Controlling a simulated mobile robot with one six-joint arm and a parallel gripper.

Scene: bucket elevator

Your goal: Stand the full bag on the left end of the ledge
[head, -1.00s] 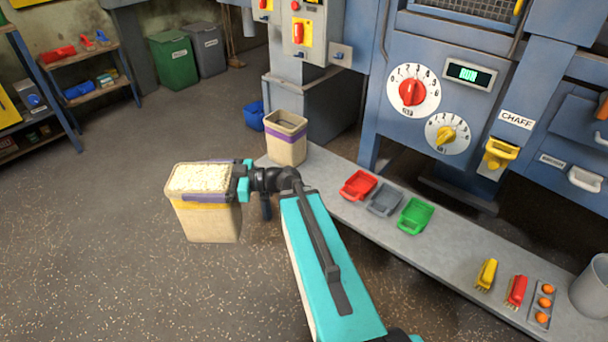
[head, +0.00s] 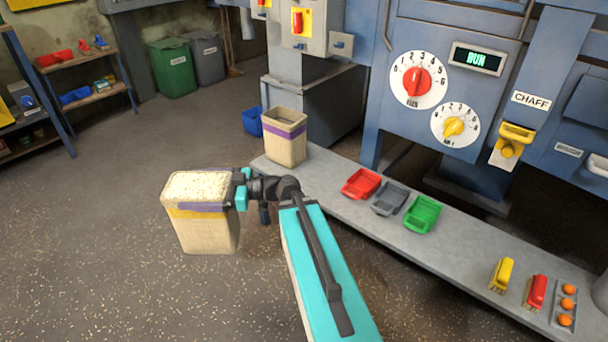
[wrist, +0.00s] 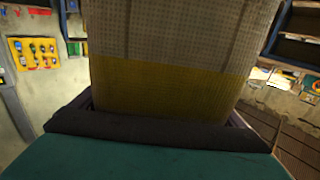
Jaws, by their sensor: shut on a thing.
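The full bag (head: 207,232) is cream with a yellow band and is heaped to the top with pale grain. My gripper (head: 238,190) is shut on the bag's rim at its right side and holds it upright in the air, left of the ledge. In the wrist view the bag (wrist: 165,35) fills the middle, its yellow band near the jaws; the fingertips are hidden there. The grey ledge (head: 335,200) runs from the centre to the lower right. A second cream bag with a purple band (head: 285,148) stands on its left end.
Red (head: 361,183), grey (head: 390,199) and green (head: 422,214) scoops lie on the ledge, right of the purple-banded bag. Yellow (head: 502,274) and red (head: 535,292) brushes lie farther right. A blue bucket (head: 252,121) stands behind the ledge's left end. The floor at left is open.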

